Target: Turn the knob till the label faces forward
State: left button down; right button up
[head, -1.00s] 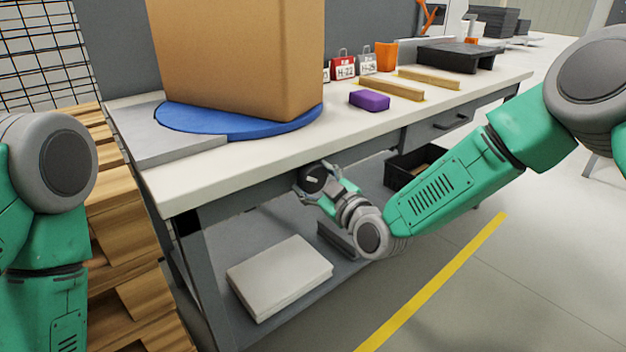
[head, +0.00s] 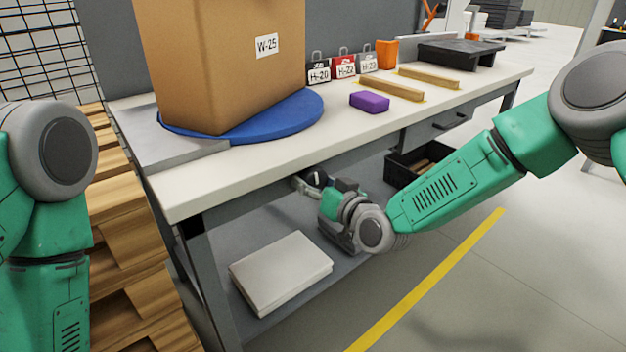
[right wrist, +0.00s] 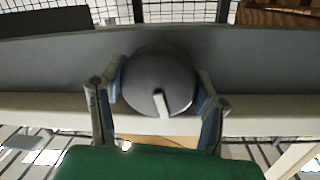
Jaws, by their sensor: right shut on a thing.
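The knob (right wrist: 160,82) is a dark round dial with a pale pointer mark, on the front of the workbench under its top. In the right wrist view the two fingers of my right gripper (right wrist: 158,98) are closed on its left and right sides. In the head view my right gripper (head: 311,184) reaches under the bench edge and mostly hides the knob. A tall cardboard box (head: 205,65) stands on a blue turntable (head: 285,118). A white label (head: 267,46) reading W-25 shows on the box's right-hand face. My left gripper is out of view; only its arm shows.
On the bench (head: 215,187) are a purple block (head: 369,102), wooden bars (head: 392,88), tagged padlocks (head: 343,68), an orange cup (head: 387,54) and a black tray (head: 460,53). A lower shelf holds white boards (head: 282,272). Wooden pallets (head: 125,235) stand at left.

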jog(key=shift+f+m+g, duration=0.2)
jog(key=shift+m+g, duration=0.1)
jog(key=shift+m, duration=0.7)
jog(key=o, duration=0.9)
jog(key=shift+d, duration=0.1)
jog(key=shift+r, duration=0.1)
jog(key=f+v, duration=0.1)
jog(key=v, duration=1.1)
jog(key=shift+r, duration=0.3)
